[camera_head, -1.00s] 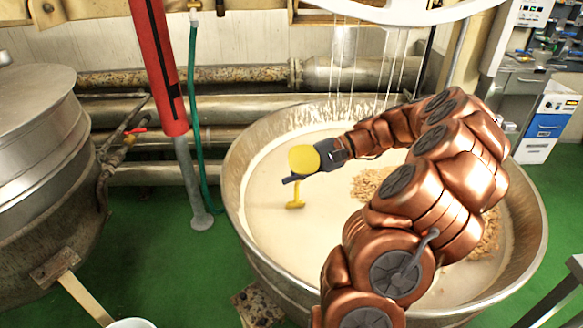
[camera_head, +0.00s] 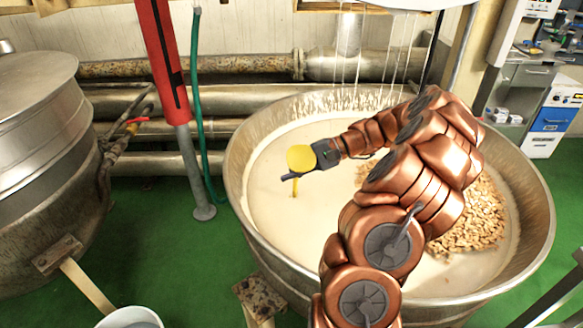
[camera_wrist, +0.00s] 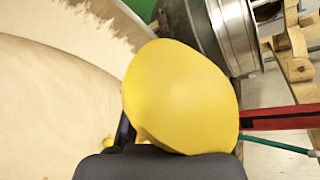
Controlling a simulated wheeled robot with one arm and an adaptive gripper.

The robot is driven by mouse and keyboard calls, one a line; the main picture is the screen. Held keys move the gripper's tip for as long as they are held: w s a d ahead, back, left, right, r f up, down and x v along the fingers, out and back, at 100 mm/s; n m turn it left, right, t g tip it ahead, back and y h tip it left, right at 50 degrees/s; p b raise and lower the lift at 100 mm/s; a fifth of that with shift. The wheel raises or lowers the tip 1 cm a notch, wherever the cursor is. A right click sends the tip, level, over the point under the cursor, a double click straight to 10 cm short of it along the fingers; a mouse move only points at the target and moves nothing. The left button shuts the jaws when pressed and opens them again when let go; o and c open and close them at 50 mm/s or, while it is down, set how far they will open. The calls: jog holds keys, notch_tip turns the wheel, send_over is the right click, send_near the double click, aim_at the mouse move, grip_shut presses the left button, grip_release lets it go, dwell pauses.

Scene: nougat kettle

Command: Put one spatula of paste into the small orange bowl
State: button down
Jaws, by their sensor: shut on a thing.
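My gripper (camera_head: 292,176) is shut on the yellow spatula (camera_head: 301,158), above the left part of the big metal kettle (camera_head: 236,180). The spatula's round yellow part is at the gripper and also fills the middle of the wrist view (camera_wrist: 180,95). A thin yellow shaft points down from the gripper to the pale paste (camera_head: 275,200). The wide lower end does not show; it looks sunk in the paste, though I cannot tell how deep. No small orange bowl can be made out in these frames.
Brown nut-like pieces (camera_head: 480,220) lie on the paste at the right. Thin whisk wires (camera_head: 375,70) hang over the kettle's back. A red post (camera_head: 163,60) and a second kettle (camera_head: 40,150) stand left. A white bucket (camera_head: 130,318) is at bottom left, on green floor.

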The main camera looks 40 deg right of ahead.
notch_tip(320, 180, down, 11)
jog(key=w+n+t+b, duration=0.2)
jog(key=n+b, duration=0.2)
jog(key=b, duration=1.3)
jog(key=s+a+r+n, duration=0.1)
jog(key=s+r, duration=0.4)
jog(key=r, duration=0.3)
jog(key=s+a+r+n+t+b, duration=0.1)
jog(key=s+r+n, duration=0.1)
jog(key=s+r, duration=0.3)
jog(key=shift+s+a+r+t, duration=0.2)
jog(key=shift+a+r+t, duration=0.15)
jog(key=shift+r, duration=1.25)
dwell(0.4)
jog(key=shift+r, duration=0.1)
dwell(1.5)
